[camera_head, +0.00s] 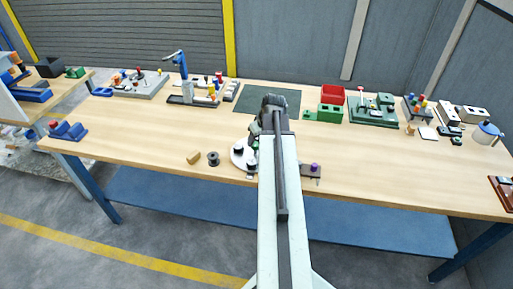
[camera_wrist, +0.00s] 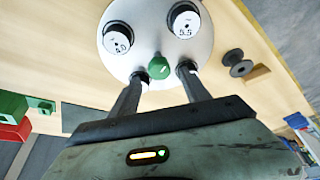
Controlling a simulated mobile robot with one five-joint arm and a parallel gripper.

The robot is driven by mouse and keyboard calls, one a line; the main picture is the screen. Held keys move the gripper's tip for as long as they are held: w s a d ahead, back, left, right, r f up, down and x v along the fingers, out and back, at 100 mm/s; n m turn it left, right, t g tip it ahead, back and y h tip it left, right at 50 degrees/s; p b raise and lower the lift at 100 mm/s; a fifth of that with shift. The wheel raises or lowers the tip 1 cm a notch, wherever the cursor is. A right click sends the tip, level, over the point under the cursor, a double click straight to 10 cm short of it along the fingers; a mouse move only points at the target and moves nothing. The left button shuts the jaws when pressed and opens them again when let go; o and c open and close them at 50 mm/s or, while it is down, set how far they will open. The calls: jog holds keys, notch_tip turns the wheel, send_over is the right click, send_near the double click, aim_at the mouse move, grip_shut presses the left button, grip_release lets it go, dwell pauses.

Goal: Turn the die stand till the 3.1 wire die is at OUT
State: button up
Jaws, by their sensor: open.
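The die stand is a round white disc (camera_wrist: 153,22) with a green knob (camera_wrist: 159,68) near its middle. In the wrist view one black die (camera_wrist: 118,37) has a blurred number like 4.0, and another die (camera_wrist: 184,20) reads 5.5. My gripper (camera_wrist: 161,74) is open, its two fingertips on either side of the green knob; I cannot tell if they touch it. The lower part of the disc is hidden behind my gripper. I see no 3.1 label and no OUT mark. In the head view the stand (camera_head: 236,158) is partly covered by my arm.
A dark spool (camera_head: 213,158) and a small tan block (camera_head: 194,157) lie left of the stand. A dark plate with a purple knob (camera_head: 314,167) is to its right. A dark green mat (camera_head: 272,98) lies behind. Bare wooden tabletop (camera_head: 400,170) extends to the right.

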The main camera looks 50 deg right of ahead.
aim_at(256, 144)
jog(key=b+x, duration=0.2)
jog(key=x, duration=0.2)
jog(key=shift+r, duration=0.2)
grip_shut()
dwell(1.0)
